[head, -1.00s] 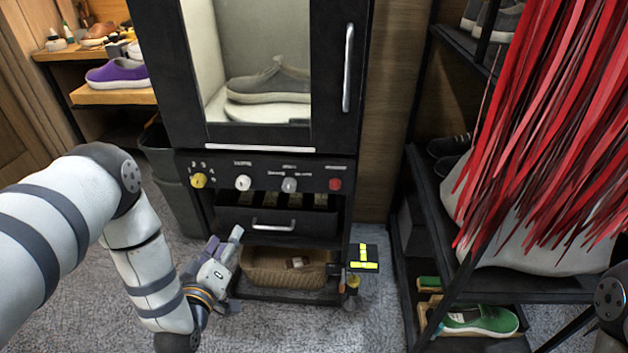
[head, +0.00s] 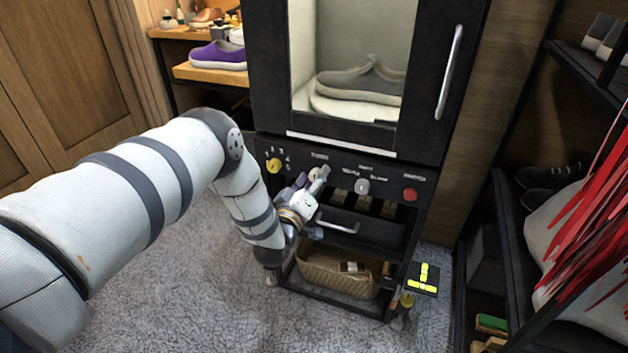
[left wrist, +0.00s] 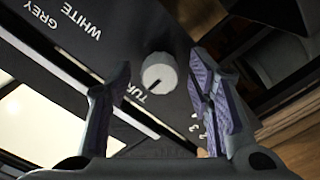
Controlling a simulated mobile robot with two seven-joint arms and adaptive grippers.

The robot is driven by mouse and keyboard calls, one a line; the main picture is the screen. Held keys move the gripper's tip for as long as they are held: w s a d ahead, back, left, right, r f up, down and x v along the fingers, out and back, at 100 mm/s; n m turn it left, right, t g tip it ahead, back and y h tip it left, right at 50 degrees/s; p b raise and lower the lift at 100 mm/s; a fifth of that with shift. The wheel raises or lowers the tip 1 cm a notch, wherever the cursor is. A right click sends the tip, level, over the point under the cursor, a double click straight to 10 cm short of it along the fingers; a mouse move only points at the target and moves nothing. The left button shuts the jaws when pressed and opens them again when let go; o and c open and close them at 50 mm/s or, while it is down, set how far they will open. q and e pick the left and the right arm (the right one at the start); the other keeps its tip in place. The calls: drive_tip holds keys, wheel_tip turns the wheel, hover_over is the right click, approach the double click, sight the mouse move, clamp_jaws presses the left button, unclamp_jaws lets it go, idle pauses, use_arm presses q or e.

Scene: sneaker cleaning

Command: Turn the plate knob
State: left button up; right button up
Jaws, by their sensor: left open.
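The black cabinet's control panel (head: 388,181) carries a row of knobs. A white round knob (head: 314,174) is second from the left, partly behind my left gripper (head: 309,181). In the left wrist view a pale knob (left wrist: 159,72) with a dark pointer line sits beside lettering starting "TUR". My left gripper (left wrist: 162,92) is open and empty, its two purple-padded fingers to either side of this knob in the picture. Whether they touch it cannot be told. My right gripper is not in view.
A yellow knob (head: 274,166), a grey knob (head: 362,186) and a red knob (head: 410,194) share the panel. A drawer handle (head: 338,226) lies just below. A wicker basket (head: 335,272) stands underneath. A black shelf rack (head: 512,250) is at the right.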

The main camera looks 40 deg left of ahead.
use_arm(q)
clamp_jaws()
drive_tip(key=shift+m, duration=0.5)
drive_tip(key=m, duration=0.8)
drive_tip(key=shift+d+m+p, duration=0.1)
drive_tip(key=shift+m+p, duration=0.2)
drive_tip(key=shift+p, duration=0.05)
drive_tip(key=m, duration=0.4)
drive_tip(key=shift+f+m, duration=0.1)
drive_tip(key=shift+m, duration=2)
